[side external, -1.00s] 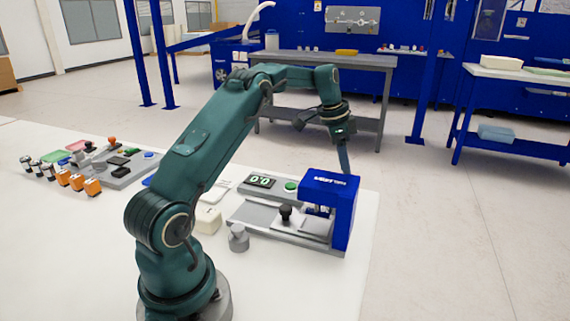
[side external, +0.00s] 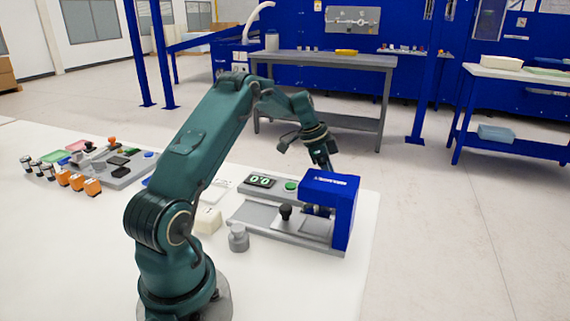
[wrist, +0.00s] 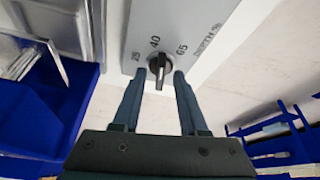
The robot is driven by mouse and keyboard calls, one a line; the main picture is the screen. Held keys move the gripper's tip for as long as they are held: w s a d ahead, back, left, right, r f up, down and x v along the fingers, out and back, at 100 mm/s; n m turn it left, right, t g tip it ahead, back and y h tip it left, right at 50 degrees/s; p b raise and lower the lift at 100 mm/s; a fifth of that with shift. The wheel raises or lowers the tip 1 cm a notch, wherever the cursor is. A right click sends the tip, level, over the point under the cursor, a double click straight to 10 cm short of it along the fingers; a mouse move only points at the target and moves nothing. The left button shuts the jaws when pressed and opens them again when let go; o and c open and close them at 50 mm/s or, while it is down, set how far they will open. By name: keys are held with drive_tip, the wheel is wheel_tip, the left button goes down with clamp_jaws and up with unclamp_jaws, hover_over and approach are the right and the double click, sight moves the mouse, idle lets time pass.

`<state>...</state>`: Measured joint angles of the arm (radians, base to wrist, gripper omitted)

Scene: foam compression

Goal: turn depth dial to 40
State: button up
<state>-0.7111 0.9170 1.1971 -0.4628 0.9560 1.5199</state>
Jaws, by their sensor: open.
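The depth dial (wrist: 159,66) is a small dark knob on a light grey panel in the wrist view. The marks 25, 40 and 65 and the word DEPTH are printed around it. Its bar lies roughly up and down in the picture, in line with the 40 mark; which end is the pointer I cannot tell. My gripper (wrist: 156,74) is open, with one finger on each side of the dial and a visible gap to it. In the side view my gripper (side external: 323,163) is tilted down behind the blue press (side external: 330,185); its fingertips and the dial are hidden there.
The press's grey base (side external: 262,232) carries a black knob (side external: 286,211), a green button (side external: 291,186) and a display (side external: 260,181) reading 00. A grey weight (side external: 238,238) and a pale block (side external: 208,221) stand to the left. The front table area is clear.

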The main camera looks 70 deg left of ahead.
clamp_jaws()
drive_tip(key=shift+n+t+y, duration=0.3)
drive_tip(key=shift+n+y, duration=0.3)
drive_tip(key=shift+n, duration=1.1)
unclamp_jaws()
